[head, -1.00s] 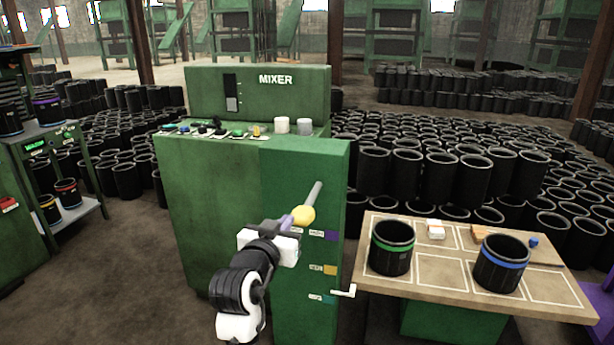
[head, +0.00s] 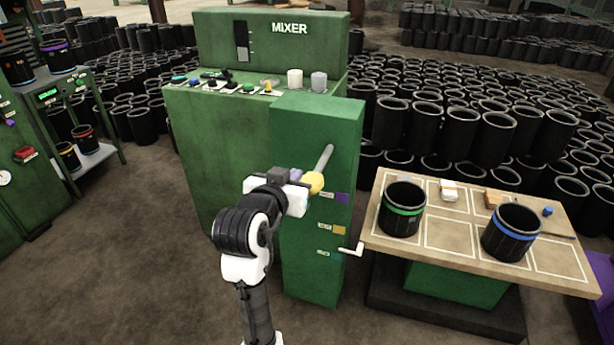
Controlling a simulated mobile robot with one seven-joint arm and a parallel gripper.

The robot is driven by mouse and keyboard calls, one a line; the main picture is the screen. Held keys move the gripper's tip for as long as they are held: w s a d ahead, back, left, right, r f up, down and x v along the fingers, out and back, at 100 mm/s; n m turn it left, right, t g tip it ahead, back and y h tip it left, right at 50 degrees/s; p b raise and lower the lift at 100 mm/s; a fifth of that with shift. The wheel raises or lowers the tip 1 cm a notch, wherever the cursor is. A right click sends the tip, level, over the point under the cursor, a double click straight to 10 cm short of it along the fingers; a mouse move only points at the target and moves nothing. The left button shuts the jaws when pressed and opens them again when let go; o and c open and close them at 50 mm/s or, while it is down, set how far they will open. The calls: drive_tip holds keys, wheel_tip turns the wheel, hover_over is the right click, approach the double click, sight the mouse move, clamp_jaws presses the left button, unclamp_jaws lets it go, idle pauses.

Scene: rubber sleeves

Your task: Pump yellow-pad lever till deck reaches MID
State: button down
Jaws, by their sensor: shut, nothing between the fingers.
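The yellow pad (head: 314,183) sits at the near end of a grey lever rod (head: 325,158) that sticks out of the front of the green column. A small purple piece (head: 296,175) shows just left of the yellow pad. My gripper (head: 280,175) is shut and empty, close beside the purple piece and the yellow pad. I cannot tell whether it touches either. Purple (head: 342,198), yellow (head: 339,230) and teal (head: 335,254) markers with small, unreadable labels run down the column. I cannot make out the deck.
The green mixer cabinet (head: 215,140) carries a control panel and a dark slot (head: 241,40). A white crank handle (head: 348,250) juts out low on the column. The table (head: 450,235) at right holds green-banded (head: 402,212) and blue-banded (head: 509,236) sleeves. Open floor lies at left.

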drive_tip(key=p, duration=0.2)
hover_over(307, 178)
drive_tip(key=s, duration=0.3)
drive_tip(key=shift+w+f, duration=0.2)
drive_tip(key=shift+f, duration=0.75)
wheel_tip(307, 178, down, 3)
drive_tip(key=shift+r, duration=0.15)
drive_tip(key=shift+f, duration=0.8)
